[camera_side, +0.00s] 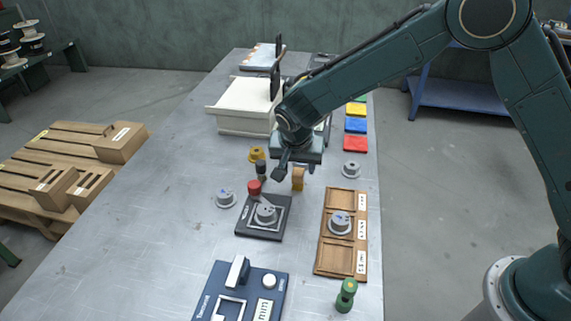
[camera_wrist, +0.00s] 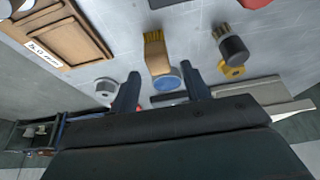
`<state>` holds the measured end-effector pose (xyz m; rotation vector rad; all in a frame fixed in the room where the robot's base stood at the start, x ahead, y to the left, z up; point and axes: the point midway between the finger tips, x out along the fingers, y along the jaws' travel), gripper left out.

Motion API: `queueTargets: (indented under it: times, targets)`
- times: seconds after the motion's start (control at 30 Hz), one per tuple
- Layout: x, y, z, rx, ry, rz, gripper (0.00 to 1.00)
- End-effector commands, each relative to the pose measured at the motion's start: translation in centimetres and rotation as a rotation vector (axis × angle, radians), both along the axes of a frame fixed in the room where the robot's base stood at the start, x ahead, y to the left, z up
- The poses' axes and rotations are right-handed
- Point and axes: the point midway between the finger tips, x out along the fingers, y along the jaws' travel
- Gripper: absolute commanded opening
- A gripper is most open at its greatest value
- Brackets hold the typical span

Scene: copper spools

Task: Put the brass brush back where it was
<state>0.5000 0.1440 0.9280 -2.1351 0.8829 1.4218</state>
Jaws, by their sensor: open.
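A brush with a tan wooden body, golden-yellow bristles and a blue round end (camera_wrist: 157,58) stands between and just beyond my fingertips in the wrist view. In the side view it (camera_side: 298,181) is on the bench just below my gripper (camera_side: 296,171). My gripper (camera_wrist: 161,80) is open, with one finger on each side of the blue end and no clear contact. A second brush with a dark handle and brownish bristles (camera_wrist: 231,45) stands apart to the right; in the side view it (camera_side: 261,169) is left of my gripper. Which brush is brass is not labelled.
A black fixture (camera_side: 246,229) with a grey spool and red knob is in front. A wooden tray (camera_side: 341,256) holds another spool.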

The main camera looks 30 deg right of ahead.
Motion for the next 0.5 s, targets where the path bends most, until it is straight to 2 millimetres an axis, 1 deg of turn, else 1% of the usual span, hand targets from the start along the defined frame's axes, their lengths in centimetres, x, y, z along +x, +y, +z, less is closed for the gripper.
queueTargets:
  times: [0.03,0.1,0.3,0.5]
  targets:
    - [-0.2,0.3,0.9,0.001,-0.003,0.001,0.47]
    - [-0.6,0.6,2.0,0.001,-0.004,0.002,0.47]
    - [-1.4,1.5,4.8,0.001,-0.002,0.002,0.47]
    - [-1.9,1.9,6.5,0.001,-0.001,0.000,0.47]
